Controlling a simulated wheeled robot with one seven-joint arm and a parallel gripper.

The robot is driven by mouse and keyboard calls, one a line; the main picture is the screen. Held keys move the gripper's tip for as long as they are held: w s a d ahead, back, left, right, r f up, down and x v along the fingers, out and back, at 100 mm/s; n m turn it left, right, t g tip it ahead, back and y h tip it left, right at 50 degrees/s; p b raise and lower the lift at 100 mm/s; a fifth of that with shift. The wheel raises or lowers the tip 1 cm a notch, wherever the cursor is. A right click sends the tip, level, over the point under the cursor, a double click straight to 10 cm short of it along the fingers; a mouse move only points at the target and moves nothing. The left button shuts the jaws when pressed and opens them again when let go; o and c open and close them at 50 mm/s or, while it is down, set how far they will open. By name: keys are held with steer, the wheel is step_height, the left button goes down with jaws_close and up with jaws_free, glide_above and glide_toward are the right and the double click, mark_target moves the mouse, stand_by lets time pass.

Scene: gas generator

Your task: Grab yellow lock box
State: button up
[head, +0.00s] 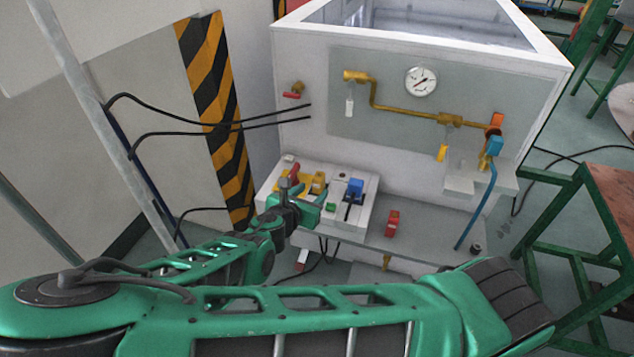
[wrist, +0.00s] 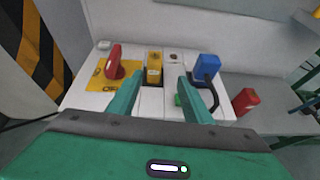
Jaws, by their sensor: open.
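The yellow lock box (wrist: 154,70) is a small upright yellow block on the white control panel (wrist: 152,101). In the wrist view it stands ahead of my gripper (wrist: 162,88), between the lines of its two teal fingers. The fingers are apart and nothing is between their tips. In the head view the yellow lock box (head: 318,182) shows just beyond my gripper (head: 302,190), partly crowded by the fingers and the parts around it. I cannot tell the exact gap between fingertips and box.
A red switch handle (wrist: 114,62) on a yellow plate stands left of the box. A blue plug (wrist: 207,67) with a black cable stands to the right, with a green button (wrist: 178,99) nearby. A red block (head: 392,223) sits on the grey ledge. A white wall rises behind the panel.

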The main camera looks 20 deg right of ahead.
mark_target(316, 183)
steer(key=shift+w+a+r+n, duration=0.1)
steer(key=shift+w+a+n, duration=0.2)
steer(key=shift+a, duration=0.25)
steer(key=shift+w+t, duration=0.25)
steer(key=shift+t, duration=0.05)
steer(key=x, duration=0.5)
steer(key=shift+a, duration=0.1)
steer(key=x, duration=0.4)
steer(key=shift+s+d+f, duration=0.1)
steer(key=shift+d+f, duration=0.2)
steer(key=shift+d, duration=0.1)
steer(key=shift+w+d+f, duration=0.2)
steer(key=shift+w, duration=0.2)
jaws_close()
